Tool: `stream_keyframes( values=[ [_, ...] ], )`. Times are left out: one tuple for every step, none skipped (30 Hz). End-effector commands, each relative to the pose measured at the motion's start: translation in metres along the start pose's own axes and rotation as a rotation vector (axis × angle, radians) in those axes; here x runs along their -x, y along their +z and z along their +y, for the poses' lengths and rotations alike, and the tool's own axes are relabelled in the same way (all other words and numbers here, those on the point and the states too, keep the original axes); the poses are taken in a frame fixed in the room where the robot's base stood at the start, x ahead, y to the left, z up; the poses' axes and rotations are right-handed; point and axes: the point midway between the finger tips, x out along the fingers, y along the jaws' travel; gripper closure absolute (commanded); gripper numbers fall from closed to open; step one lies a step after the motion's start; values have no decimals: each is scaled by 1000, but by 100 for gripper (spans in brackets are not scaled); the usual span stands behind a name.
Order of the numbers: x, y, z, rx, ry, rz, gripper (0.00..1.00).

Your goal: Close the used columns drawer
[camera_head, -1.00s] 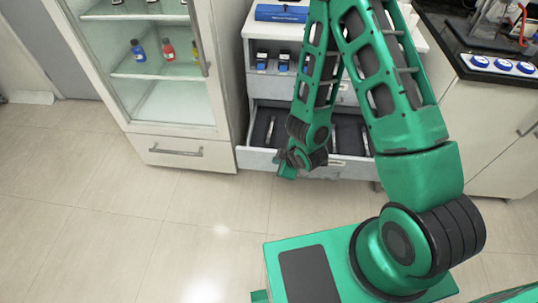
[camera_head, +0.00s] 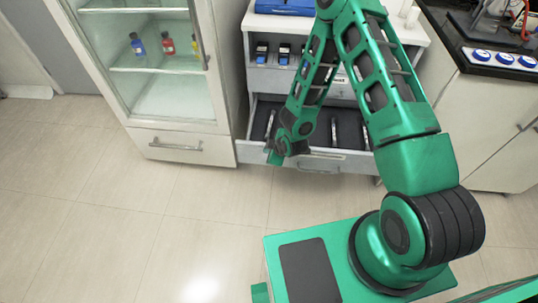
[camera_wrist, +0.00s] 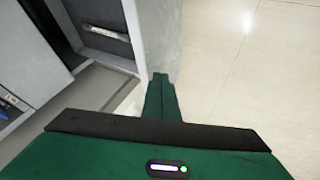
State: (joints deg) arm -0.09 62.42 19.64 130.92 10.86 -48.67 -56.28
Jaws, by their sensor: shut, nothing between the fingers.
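The open drawer (camera_head: 350,166) is the lower one of the white cabinet, pulled out with a grey front and a handle. Several slim metallic columns (camera_head: 334,130) lie on its dark lining. One column (camera_wrist: 106,34) shows in the wrist view. My gripper (camera_head: 273,156) is at the left end of the drawer front in the head view. In the wrist view its fingers (camera_wrist: 160,80) are shut, with nothing between them, and overlap the light drawer front (camera_wrist: 155,30). I cannot tell whether they touch it. My arm hides part of the drawer.
A glass-door fridge (camera_head: 175,128) with bottles stands to the left. Above the drawer, the cabinet holds dark and blue items (camera_head: 284,54) on a shelf. A blue case (camera_head: 285,8) lies on top. A dark-topped counter (camera_head: 490,70) stands right. The floor in front is clear.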

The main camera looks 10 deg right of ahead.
Motion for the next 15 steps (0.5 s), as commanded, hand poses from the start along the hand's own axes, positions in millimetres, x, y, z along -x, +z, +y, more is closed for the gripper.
stream_keyframes(
  values=[
    [-1,0,4,-2,1,-1,100],
    [-2,1,5,-2,0,-1,100],
    [-3,0,6,-1,0,-1,100],
    [-3,0,6,-1,0,-1,100],
    [-3,0,7,0,0,0,100],
    [-3,0,7,0,0,0,100],
    [-3,0,7,1,0,0,100],
    [-3,0,7,1,0,0,100],
    [-3,0,7,1,0,0,100],
    [-3,0,7,1,0,0,100],
    [-3,0,7,1,0,0,100],
    [-3,0,7,1,0,0,100],
    [-2,5,10,-3,1,-3,100],
    [-3,3,9,0,0,-1,100],
    [-3,2,8,1,0,-1,100]
  ],
)
